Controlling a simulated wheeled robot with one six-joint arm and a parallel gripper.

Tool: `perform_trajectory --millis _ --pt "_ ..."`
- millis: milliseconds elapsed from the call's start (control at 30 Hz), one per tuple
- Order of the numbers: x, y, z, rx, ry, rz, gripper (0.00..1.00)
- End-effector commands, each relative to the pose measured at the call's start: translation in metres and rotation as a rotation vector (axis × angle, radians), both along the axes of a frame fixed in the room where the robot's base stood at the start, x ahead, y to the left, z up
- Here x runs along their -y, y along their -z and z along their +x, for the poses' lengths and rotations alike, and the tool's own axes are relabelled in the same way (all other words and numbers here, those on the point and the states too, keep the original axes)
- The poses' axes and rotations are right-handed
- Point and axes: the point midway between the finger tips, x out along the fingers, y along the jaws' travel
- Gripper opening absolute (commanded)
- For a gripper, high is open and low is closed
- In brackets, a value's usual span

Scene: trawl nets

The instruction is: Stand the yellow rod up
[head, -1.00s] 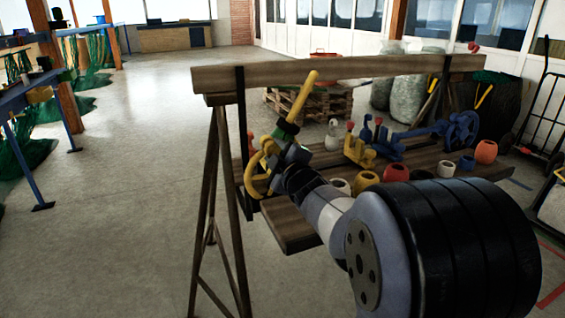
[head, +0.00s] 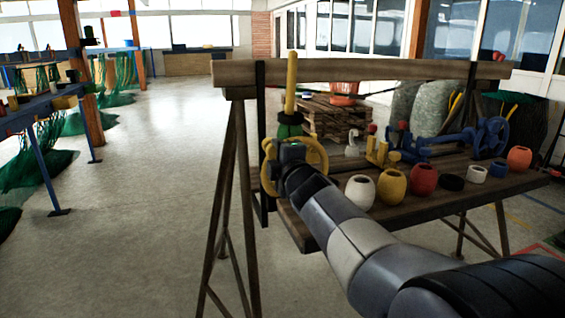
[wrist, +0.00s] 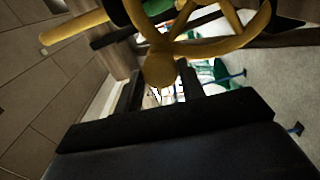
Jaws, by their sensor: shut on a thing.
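The yellow rod (head: 291,82) stands about upright in the head view, above a green part (head: 289,126) at the left end of the wooden stand. Below it is a yellow spoked handwheel (head: 322,164). My gripper (head: 292,156) is at the middle of this wheel, and my arm hides part of it. In the wrist view, the rod (wrist: 75,27) shows at the upper left, and the wheel's hub (wrist: 160,68) lies at the dark fingers of my gripper (wrist: 161,90). My gripper is shut on the handwheel; the exact contact is hard to see.
The wooden beam (head: 380,70) runs just behind the rod. On the shelf (head: 420,203) right of my arm are a white pot (head: 360,192), a yellow pot (head: 391,187), a red pot (head: 424,180) and blue fittings (head: 440,143). The floor to the left is open.

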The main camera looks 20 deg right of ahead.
Motion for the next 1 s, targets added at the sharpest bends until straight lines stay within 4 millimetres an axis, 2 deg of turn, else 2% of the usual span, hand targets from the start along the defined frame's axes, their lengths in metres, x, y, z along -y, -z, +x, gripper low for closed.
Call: perform_trajectory --millis 133,833,867,1000 --pt "-0.0044 0.0050 0.0002 0.002 -0.003 -0.034 0.00" --pt "-0.0067 0.0064 0.0001 0.001 -0.002 -0.077 0.00" --pt "-0.0067 0.0064 0.0002 0.001 -0.002 -0.077 0.38" --pt "-0.0064 0.0064 0.0001 0.001 -0.002 -0.076 0.50"
